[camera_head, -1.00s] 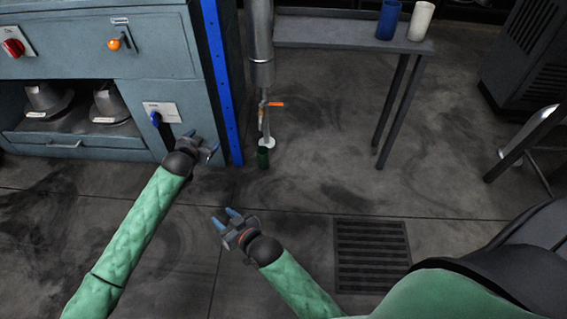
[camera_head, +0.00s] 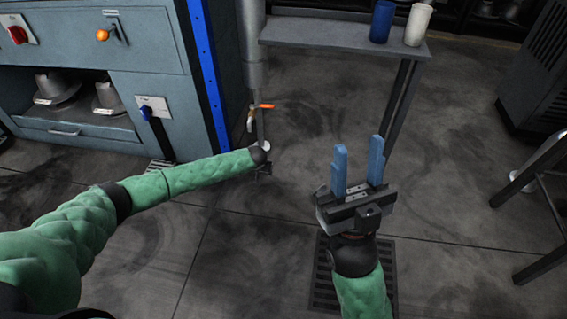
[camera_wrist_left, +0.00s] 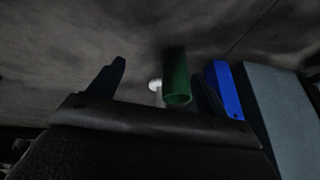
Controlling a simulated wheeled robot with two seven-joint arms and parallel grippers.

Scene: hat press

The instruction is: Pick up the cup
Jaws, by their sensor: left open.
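A green cup (camera_wrist_left: 176,77) shows in the left wrist view, between the two dark fingers of my left gripper (camera_wrist_left: 160,70) and nearer the right-hand one. The jaws are open; whether a finger touches the cup I cannot tell. In the head view my left gripper (camera_head: 264,173) is low under the pipe's tap, mostly behind my wrist, and the green cup is hidden there. A blue cup (camera_head: 381,21) and a white cup (camera_head: 418,25) stand upright on a grey side table (camera_head: 330,32). My right gripper (camera_head: 358,158) is open and empty, its blue fingers pointing away.
A vertical pipe (camera_head: 250,45) with an orange-handled tap (camera_head: 261,107) comes down above my left gripper. A blue-grey press cabinet (camera_head: 150,65) with a blue post (camera_head: 207,80) stands left. The floor between the pipe and side table legs is clear.

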